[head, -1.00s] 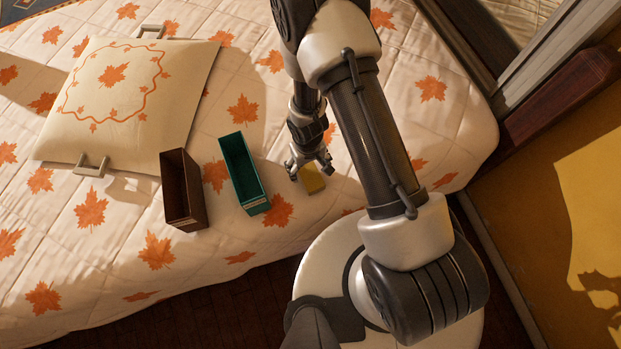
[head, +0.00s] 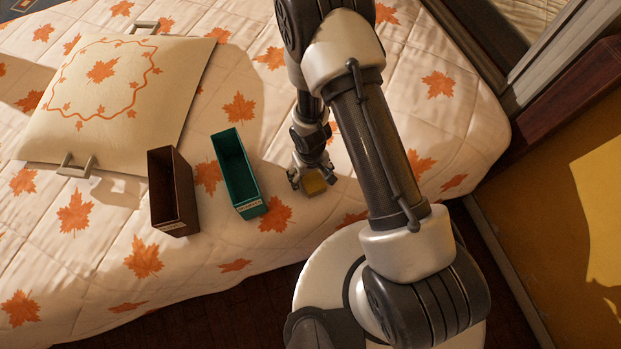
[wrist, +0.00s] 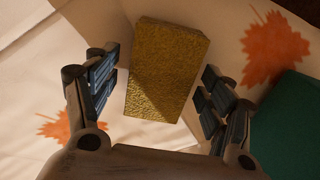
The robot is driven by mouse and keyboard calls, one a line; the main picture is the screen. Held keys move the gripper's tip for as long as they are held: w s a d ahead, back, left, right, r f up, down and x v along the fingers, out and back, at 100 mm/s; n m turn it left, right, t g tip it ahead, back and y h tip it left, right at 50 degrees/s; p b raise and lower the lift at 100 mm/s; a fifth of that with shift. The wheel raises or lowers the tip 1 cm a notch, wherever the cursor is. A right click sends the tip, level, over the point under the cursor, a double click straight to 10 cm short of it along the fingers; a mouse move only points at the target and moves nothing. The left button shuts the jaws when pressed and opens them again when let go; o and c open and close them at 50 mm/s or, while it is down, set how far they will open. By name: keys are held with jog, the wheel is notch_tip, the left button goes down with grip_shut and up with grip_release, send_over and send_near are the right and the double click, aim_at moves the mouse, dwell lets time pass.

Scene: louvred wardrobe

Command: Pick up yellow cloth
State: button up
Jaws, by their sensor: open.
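The yellow cloth (head: 314,184) looks like a folded, thick rectangular block with a rough surface. It lies on the quilted bed, to the right of the green box. In the wrist view the cloth (wrist: 166,70) sits between and ahead of my gripper's two fingers. My gripper (head: 311,176) is open, pointing down at the cloth, with one finger on each side of it. In the wrist view a gap shows between each fingertip of my gripper (wrist: 155,90) and the cloth. The gripper partly hides the cloth in the head view.
A green open box (head: 236,172) stands close to the left of the gripper, with a brown open box (head: 172,192) beyond it. A cream tray-like cushion with handles (head: 110,95) lies at the upper left. The bed (head: 60,270) has free room in front of the boxes.

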aim_at(310, 176)
jog(key=c, duration=1.1)
jog(key=shift+r, duration=0.2)
notch_tip(310, 176, up, 20)
jog(key=p, duration=2)
jog(key=shift+f, duration=0.1)
